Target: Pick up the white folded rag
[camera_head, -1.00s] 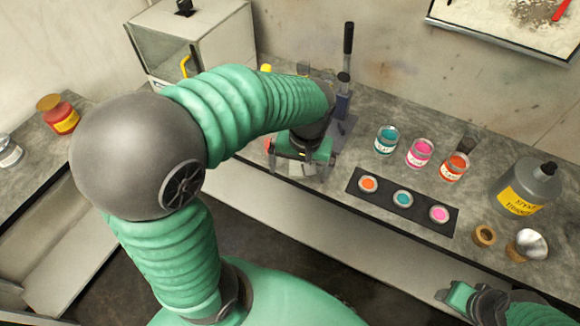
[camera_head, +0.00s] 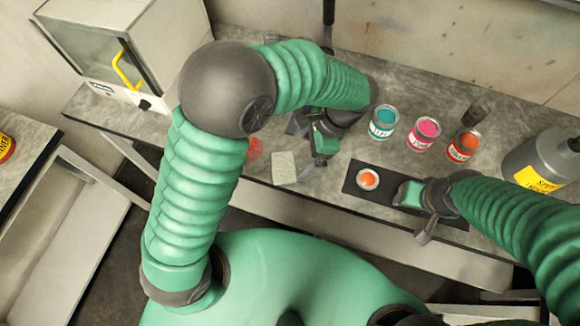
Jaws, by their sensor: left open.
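The white folded rag (camera_head: 285,168) lies flat near the front edge of the grey bench, just left of my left gripper. My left gripper (camera_head: 312,150) is open and empty, low over the bench to the right of the rag. Its forearm hides part of the bench behind it. My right gripper (camera_head: 418,212) is over the dark strip at the right, apart from the rag. Its jaw opening is not clear from this angle.
A red item (camera_head: 254,148) lies left of the rag. Teal (camera_head: 383,122), pink (camera_head: 423,133) and orange (camera_head: 463,146) paint cans stand behind the dark strip (camera_head: 352,184), which holds an orange lid (camera_head: 367,179). A grey jug (camera_head: 535,165) stands far right.

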